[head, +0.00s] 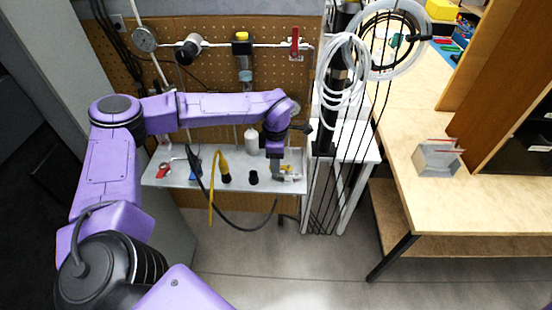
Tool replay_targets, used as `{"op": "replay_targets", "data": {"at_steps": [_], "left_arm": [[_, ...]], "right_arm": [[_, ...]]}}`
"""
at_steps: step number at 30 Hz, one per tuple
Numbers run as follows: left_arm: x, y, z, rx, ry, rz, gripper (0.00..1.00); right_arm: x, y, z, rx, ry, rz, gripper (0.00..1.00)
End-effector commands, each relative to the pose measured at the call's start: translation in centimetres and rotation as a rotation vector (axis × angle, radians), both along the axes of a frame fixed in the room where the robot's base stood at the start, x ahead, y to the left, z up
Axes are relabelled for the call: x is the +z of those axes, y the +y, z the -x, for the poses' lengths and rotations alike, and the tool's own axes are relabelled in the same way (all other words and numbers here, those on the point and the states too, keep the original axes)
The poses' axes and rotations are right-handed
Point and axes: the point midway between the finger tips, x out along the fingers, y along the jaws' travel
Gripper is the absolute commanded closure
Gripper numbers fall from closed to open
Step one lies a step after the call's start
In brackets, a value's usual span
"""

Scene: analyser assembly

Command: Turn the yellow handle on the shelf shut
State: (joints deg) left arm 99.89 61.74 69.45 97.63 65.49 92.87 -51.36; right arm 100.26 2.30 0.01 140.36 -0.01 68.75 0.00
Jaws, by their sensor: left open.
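A grey shelf (180,180) is fixed low on the brown pegboard. The yellow handle (222,163) is on this shelf, left of its middle, above a small black fitting. A long thin yellow strip hangs down in front of the shelf edge beside it. My left arm reaches in from the left above the shelf. My left gripper (277,168) points down over the shelf's right part, to the right of the yellow handle and apart from it. It is open, and I see nothing held in it. My right gripper is out of view.
A red-handled part (163,170) and a black cylinder (253,177) are on the shelf. A black hose (235,226) loops below it. Hanging cables and a white coil (343,80) are right of my gripper. A wooden table (480,200) bears a clear box (437,160).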

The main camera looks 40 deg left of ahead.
Motion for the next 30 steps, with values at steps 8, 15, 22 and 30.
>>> {"op": "replay_targets", "data": {"at_steps": [8, 15, 22, 30], "left_arm": [[-0.6, -0.1, 0.0, -0.003, -0.002, 0.0, 0.57], [-0.5, -0.1, 0.0, -0.003, -0.002, -0.001, 1.0], [-0.4, -0.1, -0.1, -0.015, -0.002, -0.001, 1.0], [-0.2, 0.2, -0.5, -0.132, -0.002, -0.001, 1.0]], "right_arm": [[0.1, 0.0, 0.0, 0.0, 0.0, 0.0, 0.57], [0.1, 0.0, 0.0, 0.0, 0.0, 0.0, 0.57], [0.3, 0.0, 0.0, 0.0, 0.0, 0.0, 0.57], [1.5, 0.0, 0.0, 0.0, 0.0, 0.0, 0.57]]}}
